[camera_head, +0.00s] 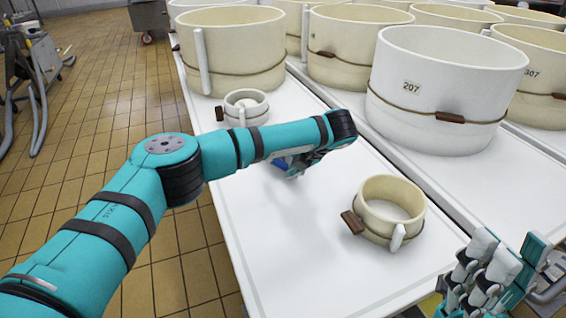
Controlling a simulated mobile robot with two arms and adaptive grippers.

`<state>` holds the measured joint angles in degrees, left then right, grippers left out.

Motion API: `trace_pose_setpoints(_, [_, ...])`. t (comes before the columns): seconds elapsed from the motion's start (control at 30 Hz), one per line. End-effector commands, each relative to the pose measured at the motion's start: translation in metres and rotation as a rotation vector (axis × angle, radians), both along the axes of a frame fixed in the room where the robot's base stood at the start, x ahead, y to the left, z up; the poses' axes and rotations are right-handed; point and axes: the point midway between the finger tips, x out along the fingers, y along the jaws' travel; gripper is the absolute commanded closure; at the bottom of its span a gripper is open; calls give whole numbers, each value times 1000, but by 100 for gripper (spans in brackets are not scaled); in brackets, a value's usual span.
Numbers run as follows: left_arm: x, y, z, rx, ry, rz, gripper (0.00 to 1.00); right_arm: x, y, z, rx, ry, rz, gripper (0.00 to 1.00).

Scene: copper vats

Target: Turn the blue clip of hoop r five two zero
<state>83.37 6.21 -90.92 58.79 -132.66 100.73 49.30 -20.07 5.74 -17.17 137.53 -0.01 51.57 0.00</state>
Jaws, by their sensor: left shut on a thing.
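My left arm reaches in from the left over the white table. My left gripper (298,168) is low over the table between two small hoops and is shut on a small blue piece (279,163), which looks like the blue clip. The wrist and fingers hide most of it, and I see no hoop around it. No label reading R520 is legible. My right gripper (486,276) is at the bottom right, beside the table's front end; its finger gap is unclear.
A small cream hoop (377,189) with a brown clip (352,222) stands right of my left gripper. Large hoops stand further back, including a white one labelled 207 (440,75).

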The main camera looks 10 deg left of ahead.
Motion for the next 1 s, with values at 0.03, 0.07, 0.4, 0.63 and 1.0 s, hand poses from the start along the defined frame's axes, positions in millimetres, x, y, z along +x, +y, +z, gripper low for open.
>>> trace_pose_setpoints(0.03, [0, 0, 0, 6, -1, 1, 84, 0, 0, 0, 0, 0, 0, 68])
trace_pose_setpoints(0.07, [0, 0, 0, 8, -1, 0, 84, 0, 0, 0, 0, 0, 0, 68])
trace_pose_setpoints(0.4, [0, 0, 0, 12, 1, 0, 84, 0, 0, 0, 0, 0, 0, 68])
trace_pose_setpoints(0.63, [0, 0, 0, 12, 1, 0, 27, 0, 0, 0, 0, 0, 0, 68])
trace_pose_setpoints(1.0, [0, 2, 0, -28, -1, 1, 27, 0, 0, 0, 1, -1, 0, 68])
